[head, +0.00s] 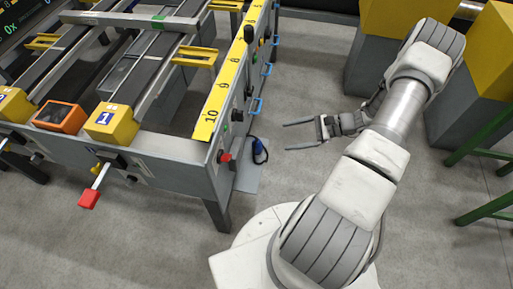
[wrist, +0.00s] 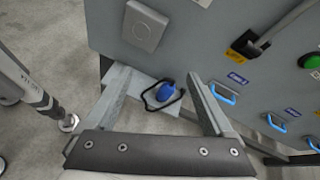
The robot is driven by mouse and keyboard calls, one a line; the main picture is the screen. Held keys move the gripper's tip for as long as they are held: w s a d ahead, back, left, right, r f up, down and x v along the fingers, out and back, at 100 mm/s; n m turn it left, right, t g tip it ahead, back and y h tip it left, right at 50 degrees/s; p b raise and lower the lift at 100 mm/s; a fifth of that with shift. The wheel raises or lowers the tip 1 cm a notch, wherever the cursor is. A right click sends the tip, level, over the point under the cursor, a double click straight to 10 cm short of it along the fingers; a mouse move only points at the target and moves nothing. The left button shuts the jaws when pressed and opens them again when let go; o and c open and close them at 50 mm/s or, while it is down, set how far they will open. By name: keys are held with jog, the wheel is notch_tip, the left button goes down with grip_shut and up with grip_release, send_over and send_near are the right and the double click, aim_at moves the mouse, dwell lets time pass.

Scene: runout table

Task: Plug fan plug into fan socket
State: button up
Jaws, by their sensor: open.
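A blue plug (wrist: 166,90) with a thin black cable loop lies on a small light-grey shelf at the foot of the machine's side panel. It also shows in the head view (head: 258,146), left of my gripper. My gripper (head: 286,136) is open and empty, with its fingers pointing left toward the panel. In the wrist view the blue plug shows between my two spread fingers (wrist: 157,73), beyond their tips and apart from them. A square grey plate (wrist: 146,27) sits on the panel above the plug; I cannot tell whether it is the fan socket.
The side panel (wrist: 190,50) carries a black lever (wrist: 250,44), blue handles (wrist: 223,93) and a green button (wrist: 311,61). A table leg (head: 217,214) stands near the shelf (head: 247,177). Yellow-topped boxes (head: 395,25) stand behind my arm. The floor between machine and gripper is clear.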

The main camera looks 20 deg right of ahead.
aim_at(262, 150)
notch_tip(262, 150, down, 16)
jog(key=s+d+m+t+h+b, duration=0.2)
jog(key=m+t+b, duration=0.1)
jog(key=m+t, duration=0.5)
jog(key=shift+m+h, duration=0.3)
jog(key=shift+m, duration=0.4)
jog(key=b+x, duration=0.1)
jog(key=x, duration=0.4)
jog(key=f+b+x, duration=0.1)
jog(key=x, duration=0.5)
jog(key=b+x, duration=0.1)
jog(key=x, duration=0.4)
jog(key=shift+s+a+f, duration=0.2)
jog(key=shift+a+f, duration=0.15)
jog(key=shift+w+a, duration=0.2)
jog(key=shift+w, duration=0.1)
grip_shut()
